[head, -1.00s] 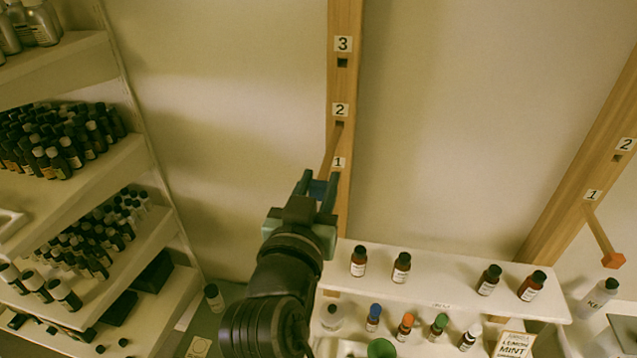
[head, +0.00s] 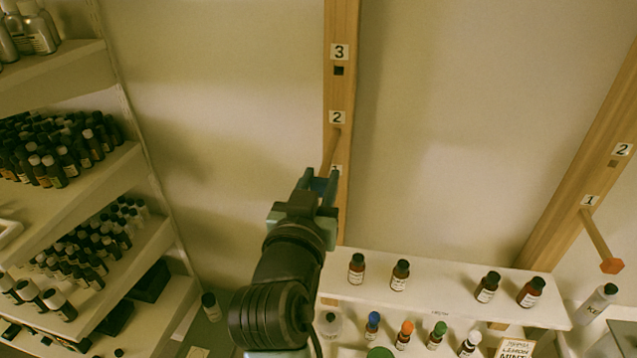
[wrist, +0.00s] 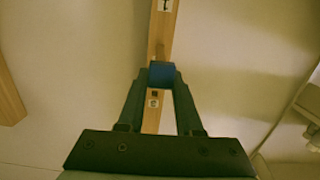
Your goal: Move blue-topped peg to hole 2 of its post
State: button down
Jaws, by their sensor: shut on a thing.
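The left wooden post (head: 343,95) bears labels 1, 2 and 3. My gripper (head: 318,180) is shut on the blue top (wrist: 161,74) of the peg, which sits between the fingertips in the wrist view. The peg's wooden shaft (head: 331,152) slants up from my gripper, and its far end meets the post just under label 2. Hole 2 is covered by the shaft end; how deep it sits cannot be told. Hole 3 (head: 339,71) is empty. My fingers partly cover label 1, and hole 1 is hidden.
A right post (head: 570,190) carries a red-topped peg (head: 612,266) at its hole 1; its hole 2 is empty. A white shelf (head: 440,292) with several brown bottles stands low in front. Bottle-filled shelves (head: 60,205) line the left. The wall between the posts is clear.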

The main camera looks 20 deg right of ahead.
jog(key=shift+x, duration=1.7)
jog(key=c, duration=0.5)
grip_release()
jog(key=shift+r, duration=0.1)
jog(key=shift+b, duration=0.3)
jog(key=shift+s+a+b, duration=0.4)
jog(key=shift+s, duration=0.1)
jog(key=b+v, duration=0.4)
jog(key=v, duration=0.7)
jog(key=shift+s+a+b, duration=0.15)
jog(key=shift+s+b, duration=0.2)
jog(key=shift+b, duration=0.05)
